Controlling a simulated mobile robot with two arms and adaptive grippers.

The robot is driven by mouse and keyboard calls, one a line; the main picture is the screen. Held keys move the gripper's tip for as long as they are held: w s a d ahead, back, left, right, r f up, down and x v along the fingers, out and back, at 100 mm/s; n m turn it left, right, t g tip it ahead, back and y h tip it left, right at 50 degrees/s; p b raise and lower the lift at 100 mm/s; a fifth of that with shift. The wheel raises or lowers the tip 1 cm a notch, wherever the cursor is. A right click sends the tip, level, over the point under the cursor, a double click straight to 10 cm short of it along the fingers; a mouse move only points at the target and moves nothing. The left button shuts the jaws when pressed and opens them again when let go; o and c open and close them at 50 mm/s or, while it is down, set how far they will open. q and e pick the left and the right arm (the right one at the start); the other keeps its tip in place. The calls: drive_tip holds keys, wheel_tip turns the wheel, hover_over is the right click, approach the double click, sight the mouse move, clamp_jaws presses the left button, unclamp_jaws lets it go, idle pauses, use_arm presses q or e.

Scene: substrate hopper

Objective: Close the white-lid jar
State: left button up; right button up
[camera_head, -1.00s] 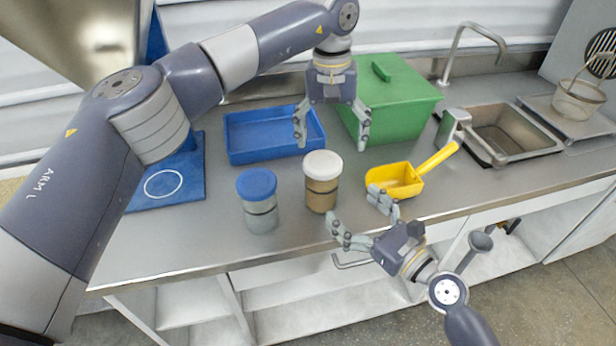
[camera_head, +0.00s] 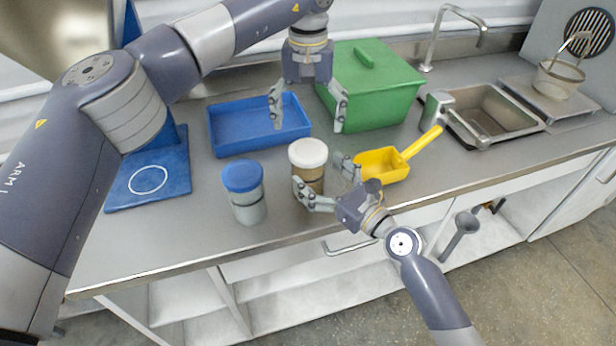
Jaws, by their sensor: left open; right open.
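The white-lid jar (camera_head: 309,161) stands upright on the steel counter, with brown contents and its white lid (camera_head: 308,152) on top. Whether the lid is fully tight cannot be told. My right gripper (camera_head: 320,177) is open, with its fingers at the front and right of the jar body; contact is unclear. Its fingers hide the jar's lower part. My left gripper (camera_head: 307,116) is open and empty, fingers pointing down, above and behind the jar.
A blue-lid jar (camera_head: 244,192) stands close to the left. A yellow scoop (camera_head: 384,166) lies to the right. A blue tray (camera_head: 226,142) and a green box (camera_head: 378,88) are behind. The sink (camera_head: 497,112) is at right. The counter's front edge is near.

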drive_tip(key=shift+x, duration=2)
